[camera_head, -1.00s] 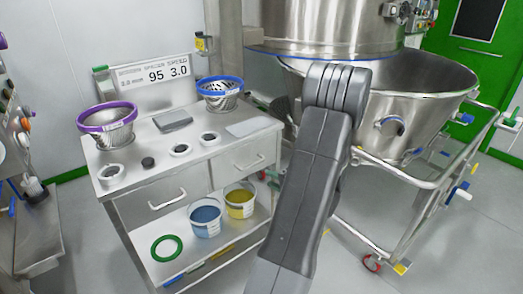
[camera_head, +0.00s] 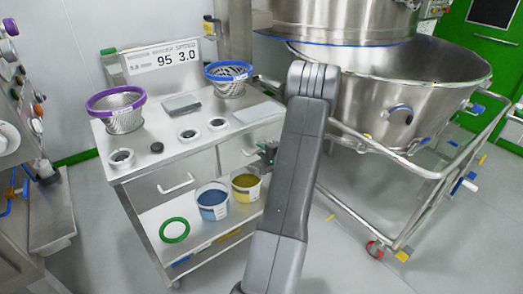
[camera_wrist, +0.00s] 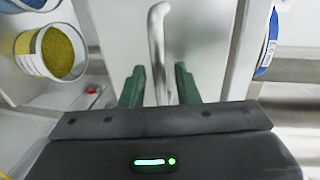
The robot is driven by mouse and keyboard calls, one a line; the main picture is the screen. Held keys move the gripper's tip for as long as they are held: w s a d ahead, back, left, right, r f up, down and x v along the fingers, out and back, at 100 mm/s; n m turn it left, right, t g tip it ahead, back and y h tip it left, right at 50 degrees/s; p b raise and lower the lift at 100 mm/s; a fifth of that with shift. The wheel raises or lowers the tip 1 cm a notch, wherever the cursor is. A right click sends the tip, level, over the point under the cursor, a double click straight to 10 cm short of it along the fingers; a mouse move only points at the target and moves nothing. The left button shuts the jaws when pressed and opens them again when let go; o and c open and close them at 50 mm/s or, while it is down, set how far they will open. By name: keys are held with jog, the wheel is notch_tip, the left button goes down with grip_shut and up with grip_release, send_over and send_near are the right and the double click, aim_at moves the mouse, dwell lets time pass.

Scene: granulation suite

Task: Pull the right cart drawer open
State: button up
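The steel cart's right drawer (camera_head: 233,152) is beneath the right part of the cart top, its front partly covered by my arm and gripper. In the wrist view its plain front (camera_wrist: 208,35) fills the upper middle, with a bent steel bar handle (camera_wrist: 157,40) across it. My gripper (camera_wrist: 160,78) has its two green fingers apart, one on each side of the handle, with visible gaps to the bar. In the head view my gripper (camera_head: 267,152) is at the drawer's right side, partly behind my arm. The drawer looks closed.
The left drawer handle (camera_head: 177,184) is beside it. Buckets of blue (camera_head: 212,200) and yellow (camera_head: 245,187) material and a green ring (camera_head: 174,230) are on the lower shelf. A large steel bowl (camera_head: 400,105) on a wheeled frame stands to the right.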

jog(key=shift+w+a, duration=0.15)
jog(key=shift+w, duration=0.05)
grip_shut()
jog(key=shift+f, duration=0.1)
